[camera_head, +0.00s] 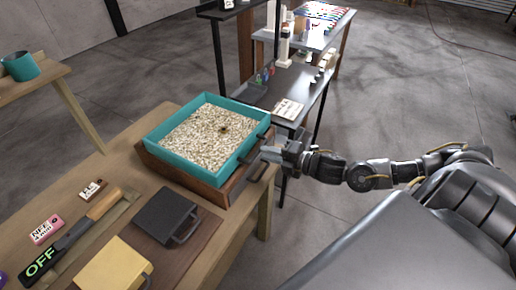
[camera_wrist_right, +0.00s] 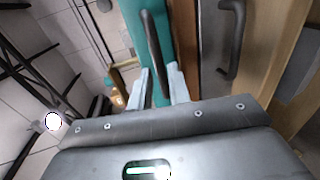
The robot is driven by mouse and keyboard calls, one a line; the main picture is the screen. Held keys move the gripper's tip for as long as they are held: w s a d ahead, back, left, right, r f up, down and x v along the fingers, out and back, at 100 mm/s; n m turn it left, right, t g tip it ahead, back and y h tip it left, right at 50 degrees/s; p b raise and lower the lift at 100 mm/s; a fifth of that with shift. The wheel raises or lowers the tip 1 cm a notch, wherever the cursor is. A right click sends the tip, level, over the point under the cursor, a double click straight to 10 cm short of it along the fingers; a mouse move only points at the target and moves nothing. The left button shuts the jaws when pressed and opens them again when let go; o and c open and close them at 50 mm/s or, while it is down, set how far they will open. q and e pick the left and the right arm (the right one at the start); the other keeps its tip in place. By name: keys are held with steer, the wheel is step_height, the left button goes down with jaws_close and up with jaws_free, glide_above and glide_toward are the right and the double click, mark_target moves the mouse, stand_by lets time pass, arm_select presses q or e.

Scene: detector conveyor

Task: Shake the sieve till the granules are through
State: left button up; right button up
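The teal wall (camera_wrist_right: 181,25) is just beyond. My left gripper is out of view.
A dark handle (camera_wrist_right: 232,40) on the box is close beside the gripper. A dark shelf table (camera_head: 300,85) stands behind.

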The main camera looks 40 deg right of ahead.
mark_target(258, 150)
steer(key=shift+p+x, duration=0.45)
steer(key=shift+x, duration=1.7)
jaws_close()
steer(key=shift+a, duration=0.1)
